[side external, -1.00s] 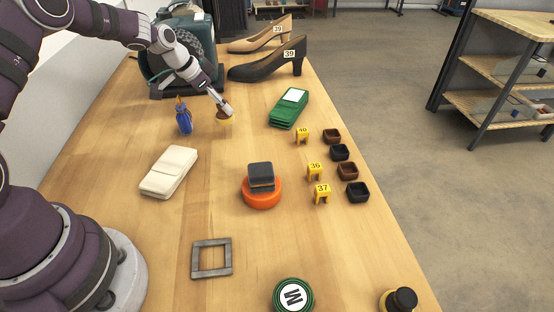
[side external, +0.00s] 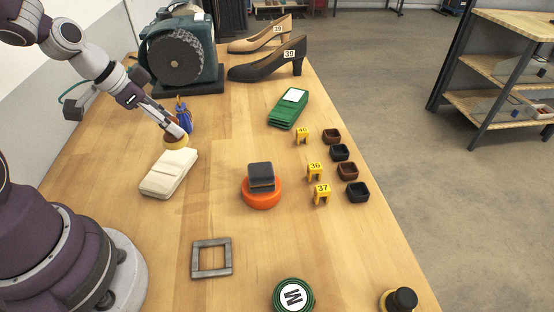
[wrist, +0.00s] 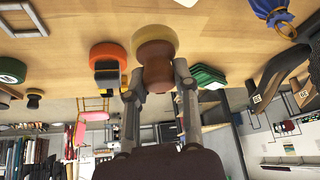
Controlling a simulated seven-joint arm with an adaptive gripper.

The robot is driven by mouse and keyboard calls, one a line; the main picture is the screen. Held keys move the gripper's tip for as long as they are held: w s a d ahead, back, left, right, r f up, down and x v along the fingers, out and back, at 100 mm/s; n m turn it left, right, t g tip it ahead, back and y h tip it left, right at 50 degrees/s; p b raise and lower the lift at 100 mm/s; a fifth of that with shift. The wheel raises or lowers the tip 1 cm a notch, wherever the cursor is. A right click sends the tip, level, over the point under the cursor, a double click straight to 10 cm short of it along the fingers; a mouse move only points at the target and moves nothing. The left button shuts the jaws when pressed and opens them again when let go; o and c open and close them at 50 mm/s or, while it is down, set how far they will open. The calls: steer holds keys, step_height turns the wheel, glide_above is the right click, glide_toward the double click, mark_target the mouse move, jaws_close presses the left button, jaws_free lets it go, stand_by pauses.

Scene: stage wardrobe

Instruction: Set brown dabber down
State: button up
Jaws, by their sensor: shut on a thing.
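The brown dabber is a small brown-handled piece with a yellow round pad, seen in the wrist view (wrist: 154,62). My gripper (wrist: 158,88) is shut on its brown handle, pad end away from me. In the side external view my gripper (side external: 180,131) reaches down from the left, with the dabber's yellow pad (side external: 176,144) at its tip. The pad shows just at the far end of the folded white cloth (side external: 168,174), close to the blue pouch (side external: 184,118). The brown handle is mostly hidden there. I cannot tell whether the pad touches anything.
An orange round tin (side external: 261,194) with a dark block (side external: 260,174) on it stands mid-table. A grey frame (side external: 211,258) lies nearer. Green stack (side external: 288,108), yellow number tags (side external: 314,172) and small dark trays (side external: 347,171) line the right. Bare wood lies between cloth and tin.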

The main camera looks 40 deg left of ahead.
mark_target(176, 120)
step_height(176, 120, up, 4)
steer(key=shift+f, duration=0.1)
steer(key=shift+w+d+r+m, duration=0.2)
steer(key=shift+w+d+m, duration=0.1)
steer(key=shift+w+d, duration=0.15)
steer(key=w+d+m+g+h, duration=0.15)
steer(key=d+m, duration=0.25)
steer(key=d, duration=1.1)
steer(key=w+d+m+g+h, duration=0.1)
steer(key=w+d+m+h, duration=0.15)
steer(key=d, duration=1.35)
steer(key=shift+m+y, duration=0.45)
steer(key=shift+y, duration=0.05)
steer(key=f, duration=1.3)
steer(key=shift+w+a+f, duration=0.1)
steer(key=shift+w+a, duration=0.05)
steer(key=shift+w, duration=0.2)
steer(key=o, duration=0.9)
steer(key=shift+f, duration=0.1)
steer(key=shift+o, duration=0.2)
